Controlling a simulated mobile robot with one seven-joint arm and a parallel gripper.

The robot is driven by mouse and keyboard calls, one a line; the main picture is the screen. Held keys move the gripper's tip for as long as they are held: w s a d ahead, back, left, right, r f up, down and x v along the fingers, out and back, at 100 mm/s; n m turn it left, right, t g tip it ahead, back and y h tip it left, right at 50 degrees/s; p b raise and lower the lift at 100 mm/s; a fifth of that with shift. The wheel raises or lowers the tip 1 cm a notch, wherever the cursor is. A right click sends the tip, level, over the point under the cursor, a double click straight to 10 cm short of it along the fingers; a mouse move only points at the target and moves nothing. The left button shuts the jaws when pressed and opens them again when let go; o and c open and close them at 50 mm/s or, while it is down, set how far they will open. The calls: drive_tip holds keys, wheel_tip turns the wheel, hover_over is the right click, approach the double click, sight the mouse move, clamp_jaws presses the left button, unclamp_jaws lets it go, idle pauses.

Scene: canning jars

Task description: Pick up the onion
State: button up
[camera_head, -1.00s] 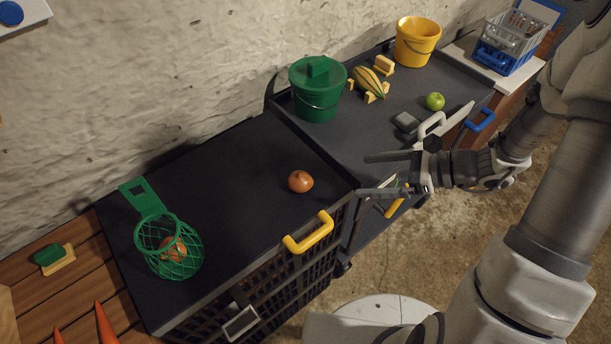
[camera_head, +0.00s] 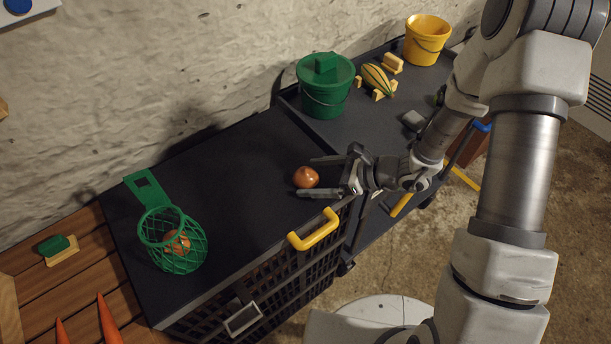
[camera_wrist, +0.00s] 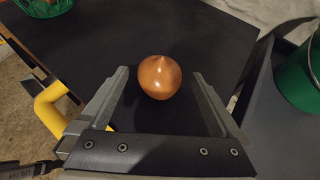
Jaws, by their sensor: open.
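A brown onion (camera_head: 306,177) sits on the black cart top, near its right end. In the wrist view the onion (camera_wrist: 159,77) lies between the tips of my two fingers, nearer the far ends. My gripper (camera_head: 316,178) is open, reaching in from the right with one finger on each side of the onion. Another onion-like round thing (camera_head: 177,241) lies inside a green net basket (camera_head: 160,222) at the left of the cart.
A yellow handle (camera_head: 314,231) stands out from the cart's front edge, below my gripper. A green lidded bucket (camera_head: 325,88) stands behind on the adjoining cart, with a striped squash (camera_head: 377,80) and a yellow bucket (camera_head: 427,40) beyond. The middle of the black top is clear.

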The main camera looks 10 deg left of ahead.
sight(315, 177)
drive_tip(key=shift+a+f, duration=0.3)
drive_tip(key=shift+a, duration=0.15)
drive_tip(key=c, duration=1)
drive_tip(key=shift+r, duration=0.2)
drive_tip(key=shift+r, duration=0.55)
drive_tip(key=r, duration=0.1)
drive_tip(key=d+r, duration=0.1)
drive_tip(key=r, duration=0.1)
drive_tip(key=shift+s+r+p, duration=0.1)
drive_tip(key=shift+r+p, duration=0.1)
drive_tip(key=shift+p, duration=0.1)
drive_tip(key=s+d+r, duration=0.1)
drive_tip(key=d+r, duration=0.1)
drive_tip(key=d, duration=0.1)
drive_tip(key=s+d+r, duration=0.2)
drive_tip(key=d, duration=0.1)
drive_tip(key=s+d+r+p, duration=0.1)
drive_tip(key=s+d+r, duration=0.1)
drive_tip(key=d, duration=0.1)
drive_tip(key=shift+d+r, duration=0.1)
drive_tip(key=shift+d, duration=0.15)
